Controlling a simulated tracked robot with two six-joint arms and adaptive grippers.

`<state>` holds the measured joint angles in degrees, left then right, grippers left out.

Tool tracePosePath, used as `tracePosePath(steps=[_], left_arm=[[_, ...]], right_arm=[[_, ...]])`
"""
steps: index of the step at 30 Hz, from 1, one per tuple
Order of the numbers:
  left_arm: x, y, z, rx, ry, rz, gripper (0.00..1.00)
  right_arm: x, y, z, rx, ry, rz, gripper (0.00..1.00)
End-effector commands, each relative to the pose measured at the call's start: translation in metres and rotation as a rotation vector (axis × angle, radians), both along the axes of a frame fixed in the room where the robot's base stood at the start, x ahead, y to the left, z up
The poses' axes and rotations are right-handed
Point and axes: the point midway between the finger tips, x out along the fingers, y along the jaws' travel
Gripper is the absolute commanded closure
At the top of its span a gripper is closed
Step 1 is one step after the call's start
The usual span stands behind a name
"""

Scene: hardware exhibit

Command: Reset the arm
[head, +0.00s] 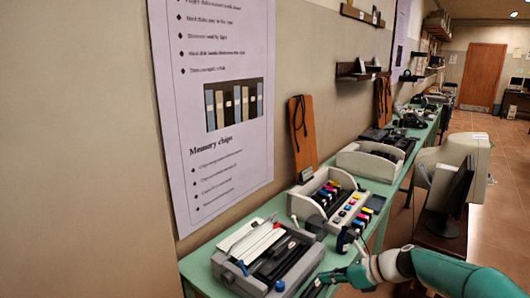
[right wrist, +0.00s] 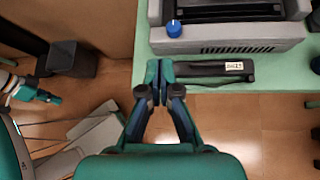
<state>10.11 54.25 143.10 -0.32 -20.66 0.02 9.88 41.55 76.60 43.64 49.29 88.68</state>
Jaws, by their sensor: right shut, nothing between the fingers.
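My right arm comes in from the right in the head view, and its gripper (head: 328,279) is at the front edge of the green table, beside the grey printer-like machine (head: 268,255). In the right wrist view the right gripper (right wrist: 159,72) is shut, its fingertips together and empty. The fingertips are at the left end of a flat black device with a white label (right wrist: 234,66) at the table edge; I cannot tell whether they touch it. A teal and white part at the left, perhaps my left gripper (right wrist: 46,96), shows small in the right wrist view.
The green table (head: 206,262) runs along the wall. It holds a beige machine with coloured cartridges (head: 345,206) and more devices farther back. A dark monitor (head: 452,196) stands at the right. A dark bin-like box (right wrist: 72,62) is left of the table. Tiled floor lies open beyond.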

Motion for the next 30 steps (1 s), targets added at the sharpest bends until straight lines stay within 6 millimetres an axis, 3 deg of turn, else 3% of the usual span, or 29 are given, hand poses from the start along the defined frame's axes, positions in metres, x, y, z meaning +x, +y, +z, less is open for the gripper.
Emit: tracePosePath(steps=[5,10,14,18,21,24,27,30], left_arm=[[-0.001,0.000,0.000,0.000,0.002,-0.001,1.00],[-0.001,0.000,0.000,0.000,0.001,0.000,1.00],[-0.001,0.000,0.000,0.000,0.001,0.000,1.00],[-0.001,0.000,0.000,0.000,0.001,0.000,1.00],[-0.001,0.000,0.000,0.000,0.001,0.000,1.00],[-0.001,0.000,0.000,0.000,0.001,0.000,1.00],[-0.001,0.000,0.000,0.000,0.001,0.000,1.00],[-0.001,0.000,0.000,0.000,0.001,0.000,1.00]], right_arm=[[-0.032,0.016,-0.057,-0.046,0.100,0.052,1.00],[-0.085,0.029,-0.131,-0.153,0.171,0.165,1.00],[-0.155,0.038,-0.199,-0.295,0.177,0.360,1.00],[-0.247,0.042,-0.257,-0.447,0.083,0.685,1.00],[-0.318,0.043,-0.281,-0.536,-0.088,1.008,1.00],[-0.364,0.044,-0.288,-0.598,-0.342,1.311,1.00],[-0.374,0.045,-0.285,-0.666,-0.586,1.509,1.00],[-0.361,0.045,-0.285,-0.745,-0.768,1.619,1.00]])
